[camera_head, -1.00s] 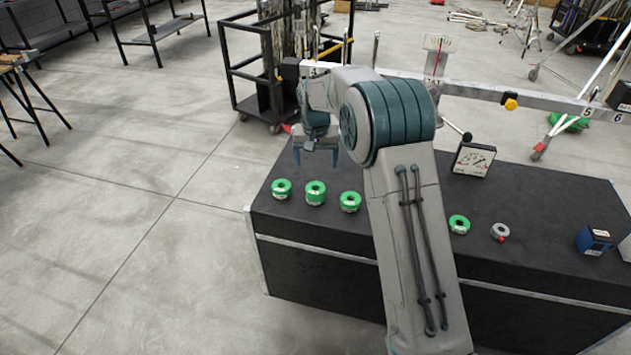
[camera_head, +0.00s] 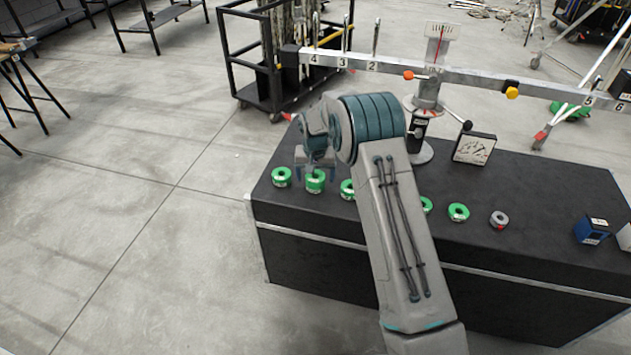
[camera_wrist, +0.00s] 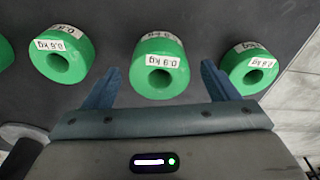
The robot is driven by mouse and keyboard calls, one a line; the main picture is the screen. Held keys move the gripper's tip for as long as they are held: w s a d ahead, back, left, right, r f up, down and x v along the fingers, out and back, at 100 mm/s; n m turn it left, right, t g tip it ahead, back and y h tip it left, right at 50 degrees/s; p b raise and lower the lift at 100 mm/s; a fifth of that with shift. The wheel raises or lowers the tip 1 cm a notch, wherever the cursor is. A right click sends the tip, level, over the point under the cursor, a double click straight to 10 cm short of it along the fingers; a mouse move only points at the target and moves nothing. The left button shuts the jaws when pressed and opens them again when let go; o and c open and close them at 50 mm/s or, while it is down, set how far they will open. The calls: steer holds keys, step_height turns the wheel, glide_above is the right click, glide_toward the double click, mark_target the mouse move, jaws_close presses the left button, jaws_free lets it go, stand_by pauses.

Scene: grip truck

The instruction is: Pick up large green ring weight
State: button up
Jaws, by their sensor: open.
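The large green ring weight (camera_head: 315,184) stands flat on the black case top, second from the left in its row. In the wrist view this ring (camera_wrist: 160,72), labelled 0.9 kg, lies between the fingertips, slightly beyond them. My gripper (camera_head: 315,173) is open above and around it in the head view, partly covering it. The blue fingers also show in the wrist view (camera_wrist: 159,78), apart from the ring on both sides. Whether they are down at its height is unclear.
More green rings (camera_head: 459,212) and a grey ring (camera_head: 499,220) lie farther right. A balance beam (camera_head: 460,80) stands behind.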

steer(key=shift+f, duration=0.45)
steer(key=shift+w+r, duration=0.1)
steer(key=c, duration=1.3)
steer(key=shift+o, duration=0.2)
steer(key=shift+r, duration=0.15)
